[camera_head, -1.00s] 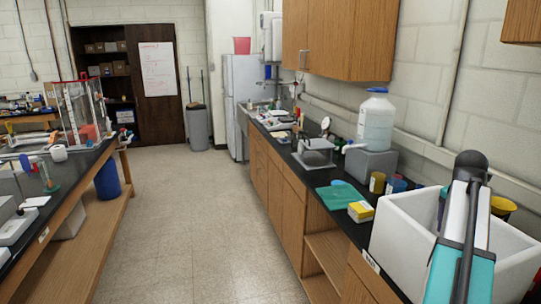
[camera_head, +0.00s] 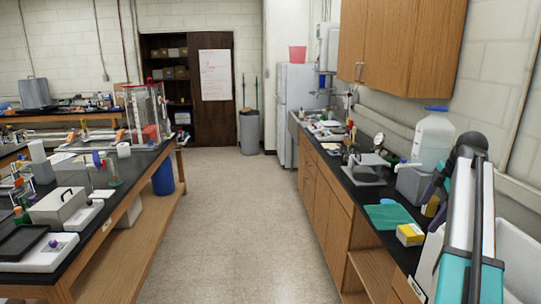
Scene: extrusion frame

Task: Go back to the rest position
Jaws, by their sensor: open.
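My own arm (camera_head: 466,225) stands at the right of the view, folded upright, with white and teal links and a black joint at the top. A dark part of it slopes down to the left behind the upper link. The jaws of my gripper do not show. The arm covers part of a white bin (camera_head: 518,262) at the right edge.
A black-topped bench (camera_head: 352,203) along the right holds a teal cloth (camera_head: 390,217), a yellow box (camera_head: 410,234) and a large jug (camera_head: 432,140). Another cluttered bench (camera_head: 95,232) stands left. The floor aisle (camera_head: 235,220) between them is clear.

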